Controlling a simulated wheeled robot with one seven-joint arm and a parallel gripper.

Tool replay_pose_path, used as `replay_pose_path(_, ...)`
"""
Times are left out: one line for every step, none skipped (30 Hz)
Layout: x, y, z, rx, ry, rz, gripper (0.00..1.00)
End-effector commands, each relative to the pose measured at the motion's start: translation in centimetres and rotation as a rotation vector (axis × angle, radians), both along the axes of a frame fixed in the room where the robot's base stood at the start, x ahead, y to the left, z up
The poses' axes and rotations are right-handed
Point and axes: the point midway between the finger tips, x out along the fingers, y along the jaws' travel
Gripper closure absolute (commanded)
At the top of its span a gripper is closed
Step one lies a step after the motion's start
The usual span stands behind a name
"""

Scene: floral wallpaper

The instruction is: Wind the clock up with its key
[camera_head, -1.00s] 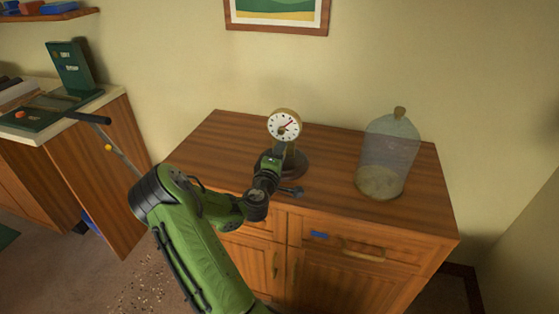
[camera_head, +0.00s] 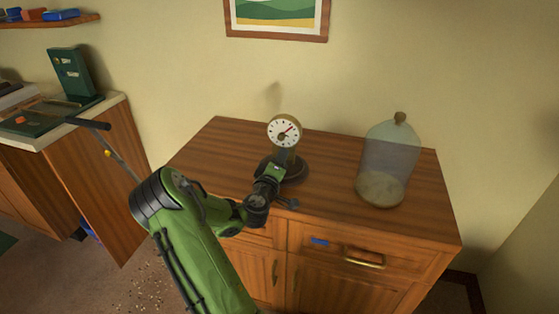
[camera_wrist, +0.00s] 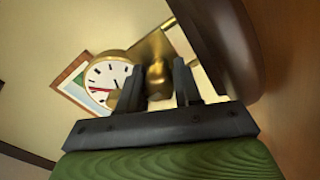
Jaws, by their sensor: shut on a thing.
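The clock (camera_head: 284,131) has a round white face with dark marks, a red hand and a brass rim. It stands upright on a dark round base (camera_head: 296,170) on the wooden cabinet. In the wrist view its face (camera_wrist: 108,82) shows at the left, tilted in the picture. My gripper (camera_head: 274,168) is low at the front of the clock. In the wrist view my gripper (camera_wrist: 157,84) has its two dark fingers on either side of a small brass piece (camera_wrist: 157,73), which looks like the key. The fingers hide part of it, and its far end cannot be made out.
A glass dome (camera_head: 388,150) with a knob stands at the right of the cabinet top (camera_head: 335,175). A small blue thing (camera_head: 319,241) is at the drawer front. A side counter (camera_head: 75,125) with a green box stands at the left. The cabinet top behind the dome is clear.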

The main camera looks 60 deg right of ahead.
Motion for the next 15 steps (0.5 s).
replay_pose_path(-0.06, 0.05, -0.25, 0.006, 0.001, -0.002, 0.97)
replay_pose_path(-0.06, 0.05, -0.25, 0.006, 0.001, -0.002, 0.97)
replay_pose_path(-0.06, 0.05, -0.26, 0.006, 0.001, -0.002, 0.97)
replay_pose_path(-0.06, 0.05, -0.26, 0.006, 0.001, -0.002, 0.63)
replay_pose_path(-0.06, 0.05, -0.26, 0.006, 0.001, -0.002, 0.59)
replay_pose_path(-0.05, 0.04, -0.24, 0.006, 0.002, -0.002, 0.53)
replay_pose_path(-0.05, 0.04, -0.22, 0.005, 0.002, -0.002, 0.48)
replay_pose_path(-0.04, 0.03, -0.20, 0.005, 0.002, -0.001, 0.43)
replay_pose_path(-0.04, 0.03, -0.18, 0.004, 0.002, -0.002, 0.41)
replay_pose_path(-0.02, 0.04, -0.18, 0.005, 0.002, -0.001, 0.41)
replay_pose_path(-0.02, 0.04, -0.18, 0.005, 0.002, -0.001, 0.41)
replay_pose_path(-0.01, 0.04, -0.20, 0.004, 0.001, 0.000, 0.41)
replay_pose_path(0.00, 0.04, -0.19, 0.004, 0.001, 0.000, 0.41)
replay_pose_path(0.01, 0.04, -0.20, 0.004, 0.001, 0.000, 0.41)
replay_pose_path(0.02, 0.04, -0.20, 0.004, 0.002, 0.000, 0.41)
